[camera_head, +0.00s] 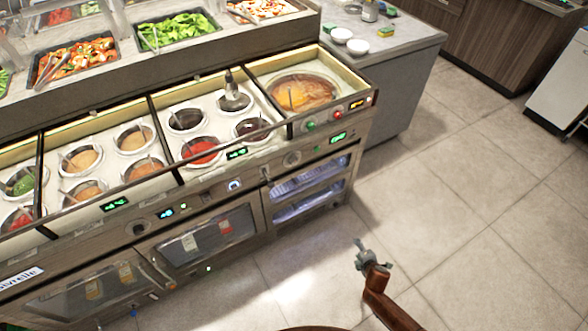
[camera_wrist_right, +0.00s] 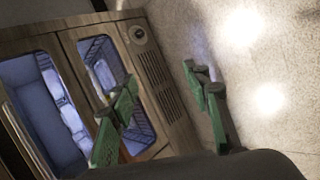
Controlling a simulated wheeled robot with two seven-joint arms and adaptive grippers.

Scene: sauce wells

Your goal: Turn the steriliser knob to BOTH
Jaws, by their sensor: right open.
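The steriliser cabinet (camera_head: 350,178) has two lit blue-white windows at the right end of the counter front. A round knob (camera_head: 292,158) sits on the panel above it. In the right wrist view, a round dial (camera_wrist_right: 138,35) sits beside the lit windows, above a slotted vent; I cannot tell whether it is the same knob. Its markings and setting are too small to read. My right gripper (camera_head: 363,252) is open and empty, over the floor to the right of the cabinet, apart from it. Its green fingers also show in the right wrist view (camera_wrist_right: 160,78). My left gripper is out of view.
The counter top holds several sauce wells with ladles (camera_head: 135,137) and a larger well (camera_head: 303,92). Another round knob (camera_head: 138,228) is farther left on the front. A grey side counter (camera_head: 400,60) stands behind. The tiled floor (camera_head: 480,200) at right is clear.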

